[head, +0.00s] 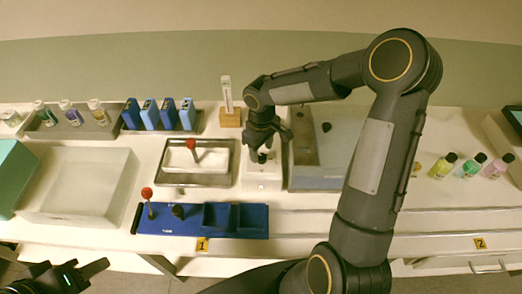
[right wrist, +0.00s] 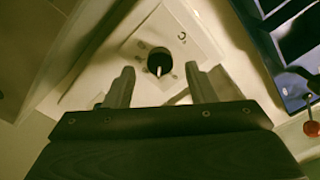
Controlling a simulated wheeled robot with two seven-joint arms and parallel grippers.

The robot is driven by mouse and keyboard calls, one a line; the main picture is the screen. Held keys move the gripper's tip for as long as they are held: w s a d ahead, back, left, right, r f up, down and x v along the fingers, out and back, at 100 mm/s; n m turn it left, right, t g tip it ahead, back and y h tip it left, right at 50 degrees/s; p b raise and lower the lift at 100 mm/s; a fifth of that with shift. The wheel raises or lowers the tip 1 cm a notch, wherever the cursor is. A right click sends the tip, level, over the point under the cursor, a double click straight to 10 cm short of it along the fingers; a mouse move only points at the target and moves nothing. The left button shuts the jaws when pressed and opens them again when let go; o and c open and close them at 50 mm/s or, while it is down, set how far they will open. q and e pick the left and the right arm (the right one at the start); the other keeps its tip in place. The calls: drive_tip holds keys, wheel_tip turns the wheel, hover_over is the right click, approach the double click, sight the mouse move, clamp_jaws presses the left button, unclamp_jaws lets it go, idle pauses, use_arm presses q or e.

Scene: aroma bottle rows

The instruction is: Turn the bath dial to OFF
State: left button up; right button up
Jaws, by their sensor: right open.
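The bath dial is a round black knob (right wrist: 159,62) on a white box (head: 262,181). In the right wrist view its white pointer mark faces the bottom of the picture, toward my gripper. Small dark marks are on the panel around it, too small to read. My right gripper (right wrist: 160,82) is open, its two fingers on either side of the dial's line and apart from the knob. In the head view the right gripper (head: 263,147) hangs over the box and partly hides the knob. My left gripper (head: 92,272) is at the lower left, far from the dial.
A metal tray (head: 172,178) with a red-topped stick stands left of the box, and a blue rack (head: 250,234) in front. A grey-blue unit (head: 318,178) is close on the right. Bottles, blue packs and a white tray (head: 75,190) stand further off.

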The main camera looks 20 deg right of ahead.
sight(262, 158)
drive_tip(key=shift+f, duration=1.2)
drive_tip(key=c, duration=1)
drive_tip(key=shift+o, duration=0.2)
drive_tip(key=shift+n, duration=0.3)
drive_tip(key=n, duration=0.3)
drive_tip(key=shift+n, duration=2.1)
